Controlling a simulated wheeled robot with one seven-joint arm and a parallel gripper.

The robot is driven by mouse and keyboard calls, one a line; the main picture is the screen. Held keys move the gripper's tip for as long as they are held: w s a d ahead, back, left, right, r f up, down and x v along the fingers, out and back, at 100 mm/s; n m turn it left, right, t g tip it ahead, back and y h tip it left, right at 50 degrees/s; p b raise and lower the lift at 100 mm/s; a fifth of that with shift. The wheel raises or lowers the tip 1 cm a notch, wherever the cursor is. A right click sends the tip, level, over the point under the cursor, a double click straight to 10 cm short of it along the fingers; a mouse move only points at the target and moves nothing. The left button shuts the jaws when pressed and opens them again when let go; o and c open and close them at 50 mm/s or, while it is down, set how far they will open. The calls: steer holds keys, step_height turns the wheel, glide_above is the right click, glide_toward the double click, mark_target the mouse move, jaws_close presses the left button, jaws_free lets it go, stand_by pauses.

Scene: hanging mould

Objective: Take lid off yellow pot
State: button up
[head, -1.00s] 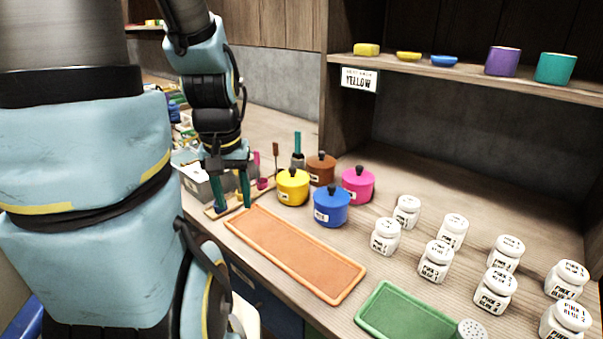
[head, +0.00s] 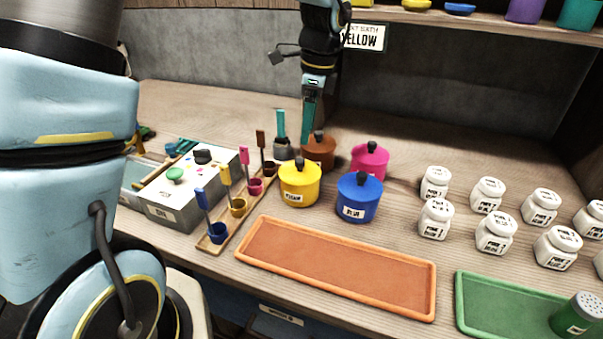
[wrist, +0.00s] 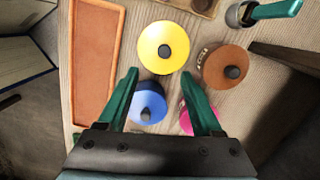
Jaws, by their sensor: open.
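The yellow pot (head: 300,188) stands on the wooden counter with its yellow lid on and a dark knob on top. In the wrist view the yellow pot (wrist: 153,38) is seen from above, just beyond the fingertips, with its round lid and knob in full view. My gripper (wrist: 160,76) has its two green fingers spread, with nothing between them. In the head view my gripper (head: 307,138) hangs fingers down, up and right of the yellow pot, overlapping the brown pot. Only one finger shows clearly there.
The blue pot (head: 357,203), pink pot (head: 369,165) and brown pot (head: 318,156) crowd around the yellow one. A rack of coloured cups (head: 216,243) is at left. An empty orange tray (head: 335,268) lies in front. White jars (head: 436,220) stand at right.

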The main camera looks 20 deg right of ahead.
mark_target(300, 160)
steer(key=shift+w+a+f, duration=0.15)
steer(key=shift+a+f, duration=0.05)
steer(key=shift+f, duration=0.45)
steer(key=shift+w+a+f, duration=0.15)
steer(key=shift+a+f, duration=0.05)
steer(key=shift+f, duration=0.4)
steer(key=shift+w+a+f+p, duration=0.15)
steer(key=shift+f+p, duration=0.25)
steer(key=shift+f, duration=0.6)
steer(key=shift+w+f+p, duration=0.2)
steer(key=shift+f+p, duration=0.25)
steer(key=shift+f, duration=0.6)
steer(key=shift+w+a+f+p, duration=0.15)
steer(key=shift+f+p, duration=0.25)
steer(key=shift+f, duration=0.6)
steer(key=shift+d, duration=0.1)
jaws_close()
